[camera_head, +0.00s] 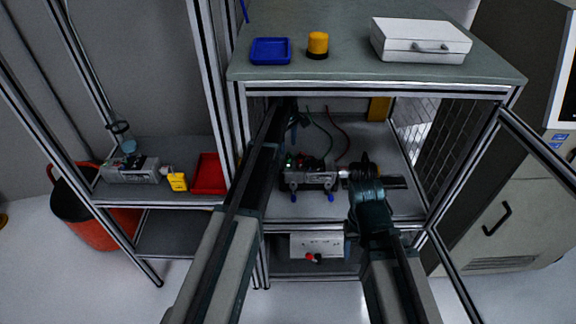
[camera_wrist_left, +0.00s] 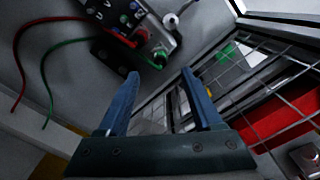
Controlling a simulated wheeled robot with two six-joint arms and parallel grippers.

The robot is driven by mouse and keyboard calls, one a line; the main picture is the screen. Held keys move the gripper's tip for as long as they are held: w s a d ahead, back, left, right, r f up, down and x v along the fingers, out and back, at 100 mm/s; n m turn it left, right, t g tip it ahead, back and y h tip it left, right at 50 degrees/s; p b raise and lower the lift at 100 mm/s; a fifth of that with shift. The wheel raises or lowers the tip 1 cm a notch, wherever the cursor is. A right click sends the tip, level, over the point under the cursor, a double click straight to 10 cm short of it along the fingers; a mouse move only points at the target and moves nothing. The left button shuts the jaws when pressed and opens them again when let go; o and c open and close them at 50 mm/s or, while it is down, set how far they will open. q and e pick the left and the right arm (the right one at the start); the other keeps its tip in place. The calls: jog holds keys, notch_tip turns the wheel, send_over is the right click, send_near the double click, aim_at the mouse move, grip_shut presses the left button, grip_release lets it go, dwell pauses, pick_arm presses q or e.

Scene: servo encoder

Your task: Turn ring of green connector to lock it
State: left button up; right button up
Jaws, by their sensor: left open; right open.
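The green connector (camera_wrist_left: 159,57) sits at the end of a dark unit (camera_wrist_left: 125,22), beside a red connector (camera_wrist_left: 142,38), in the left wrist view. Whether its ring is turned cannot be made out. The unit (camera_head: 312,178) stands on the cabinet's inner shelf in the head view. My left gripper (camera_wrist_left: 160,74) is open and empty, its blue fingers pointing towards the green connector, apparently short of it. In the head view my left gripper (camera_head: 297,119) is small, behind the unit. My right gripper (camera_head: 362,164) is at the unit's right end; its fingers are partly hidden.
Red (camera_wrist_left: 20,65) and green (camera_wrist_left: 46,80) cables curve beside the unit. Wire mesh (camera_wrist_left: 240,95) lines the cabinet side. On top are a blue tray (camera_head: 271,51), a yellow-black button (camera_head: 317,45) and a white case (camera_head: 420,40). A red bin (camera_head: 208,175) stands on the left shelf.

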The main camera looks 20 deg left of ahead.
aim_at(288, 156)
pick_arm(q)
notch_tip(288, 156, down, 8)
jog(key=b, duration=0.7)
jog(key=shift+c, duration=0.2)
grip_shut()
